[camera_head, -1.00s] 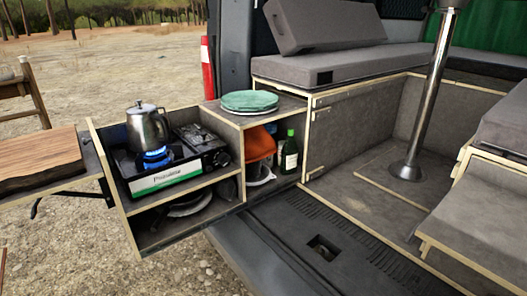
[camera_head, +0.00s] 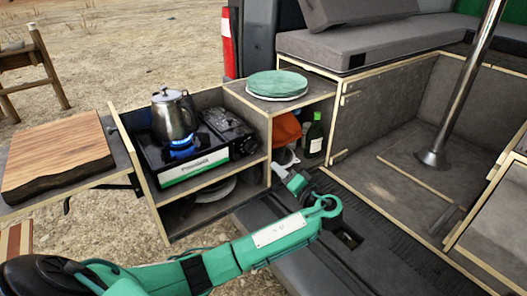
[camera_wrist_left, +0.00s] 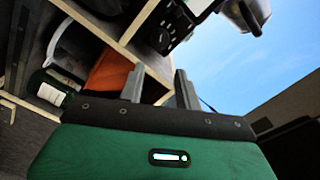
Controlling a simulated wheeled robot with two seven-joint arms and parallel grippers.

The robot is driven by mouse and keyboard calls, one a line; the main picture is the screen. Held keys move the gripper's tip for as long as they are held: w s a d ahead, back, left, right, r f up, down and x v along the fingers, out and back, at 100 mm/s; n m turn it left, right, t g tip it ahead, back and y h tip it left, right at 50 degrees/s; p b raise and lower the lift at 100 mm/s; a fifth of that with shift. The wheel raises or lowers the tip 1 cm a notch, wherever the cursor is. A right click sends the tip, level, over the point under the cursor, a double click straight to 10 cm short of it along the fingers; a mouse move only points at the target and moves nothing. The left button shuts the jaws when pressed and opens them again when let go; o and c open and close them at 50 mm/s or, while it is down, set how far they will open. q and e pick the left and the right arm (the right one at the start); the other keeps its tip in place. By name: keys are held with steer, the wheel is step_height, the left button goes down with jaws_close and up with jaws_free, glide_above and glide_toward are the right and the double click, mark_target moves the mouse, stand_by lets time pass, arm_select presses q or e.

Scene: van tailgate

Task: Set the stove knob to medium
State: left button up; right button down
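The black camping stove (camera_head: 194,166) sits on the upper shelf of the pull-out unit, with a blue flame (camera_head: 181,143) burning under a steel pot (camera_head: 173,116). Its knob (camera_head: 247,147) is small at the right end of the front; the exact setting is too small to read. My left gripper (camera_head: 281,167) is below and to the right of the stove, near the open lower compartment, touching nothing I can see. In the left wrist view its two fingers (camera_wrist_left: 158,88) stand apart with nothing between them, and the stove's dark control end (camera_wrist_left: 170,28) is beyond. My right gripper is out of view.
Green plates (camera_head: 277,84) are stacked on the cabinet top. An orange item (camera_head: 287,129) and a green bottle (camera_head: 314,136) stand in the compartment behind my left gripper. A wooden board (camera_head: 55,155) lies on the side table at left. The air before the stove is free.

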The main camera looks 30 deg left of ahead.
mark_target(255, 151)
arm_select(q)
steer(key=x, duration=1.2)
steer(key=shift+p, duration=0.3)
jaws_close()
